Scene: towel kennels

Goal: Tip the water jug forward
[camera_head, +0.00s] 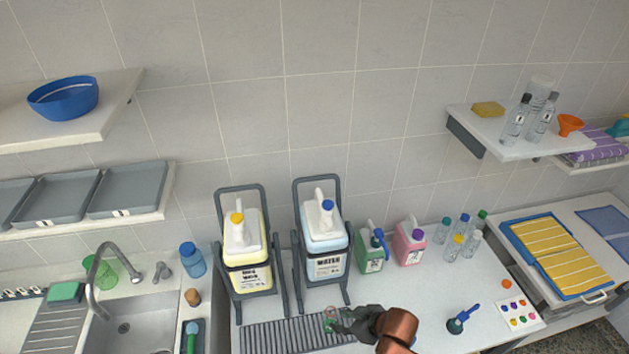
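The water jug (324,236) is pale with a white top, a blue cap and a WATER label. It sits upright in a dark tilting frame (296,232) on the counter, and its cap faces the front. My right gripper (332,319) is low in front of it, over the slatted drain grate (283,334), apart from the jug. A small green, partly clear item with a reddish rim shows at its fingertips. It is too small to tell whether the fingers close on it. My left gripper is not in view.
A yellow jug (244,252) in a similar frame stands left of the water jug. Green (371,250) and pink (409,241) jugs stand to its right, then several clear bottles (453,247). A blue-handled item (461,319) lies front right. The sink (130,325) is left.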

